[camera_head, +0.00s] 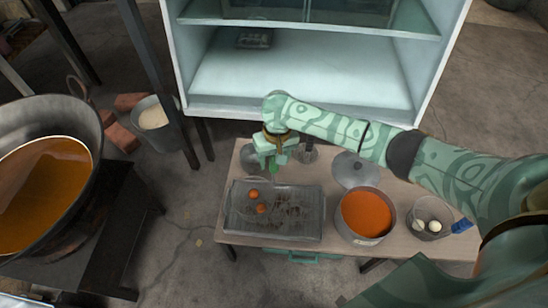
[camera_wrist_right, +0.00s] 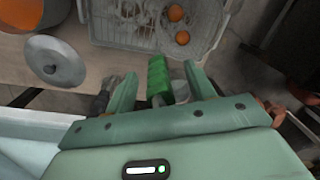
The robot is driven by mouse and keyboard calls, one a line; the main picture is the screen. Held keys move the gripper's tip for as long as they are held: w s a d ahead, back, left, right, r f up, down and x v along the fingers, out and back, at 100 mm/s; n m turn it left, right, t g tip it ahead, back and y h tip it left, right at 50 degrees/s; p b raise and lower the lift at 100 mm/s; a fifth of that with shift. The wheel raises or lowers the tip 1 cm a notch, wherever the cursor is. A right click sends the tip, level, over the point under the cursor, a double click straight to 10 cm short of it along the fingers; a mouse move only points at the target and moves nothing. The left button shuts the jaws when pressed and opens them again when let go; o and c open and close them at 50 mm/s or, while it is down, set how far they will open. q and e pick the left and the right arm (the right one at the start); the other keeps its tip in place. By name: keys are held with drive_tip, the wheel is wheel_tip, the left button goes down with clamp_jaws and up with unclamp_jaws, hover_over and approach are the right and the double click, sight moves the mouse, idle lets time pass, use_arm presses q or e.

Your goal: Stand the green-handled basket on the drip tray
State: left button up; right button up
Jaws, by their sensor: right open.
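My right gripper (camera_head: 273,168) is above the back edge of the drip tray (camera_head: 312,230), with its fingers open. The green handle (camera_head: 272,170) of the basket shows below it. In the right wrist view the green handle (camera_wrist_right: 158,78) stands between the two open fingers, with gaps on both sides. The basket's wire body is hard to tell from the tray's mesh. Two orange balls (camera_head: 253,193) lie over the left part of the tray; they also show in the right wrist view (camera_wrist_right: 182,38). My left gripper is not in view.
A pot of orange liquid (camera_head: 367,213) stands right of the tray, with a lid (camera_head: 355,168) behind. A blue-handled basket (camera_head: 432,217) holding white balls is farther right. A large pan (camera_head: 45,170) is at left, and a glass cabinet (camera_head: 300,70) stands behind the table.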

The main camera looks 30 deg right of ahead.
wheel_tip(320, 180, up, 7)
drive_tip(key=p, duration=0.4)
drive_tip(key=shift+d+r, duration=0.15)
use_arm(q)
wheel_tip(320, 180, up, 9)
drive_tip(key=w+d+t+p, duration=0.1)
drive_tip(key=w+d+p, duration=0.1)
drive_tip(key=p, duration=0.4)
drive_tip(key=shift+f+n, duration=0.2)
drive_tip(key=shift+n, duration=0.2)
use_arm(e)
wheel_tip(320, 180, up, 9)
drive_tip(key=shift+d, duration=0.3)
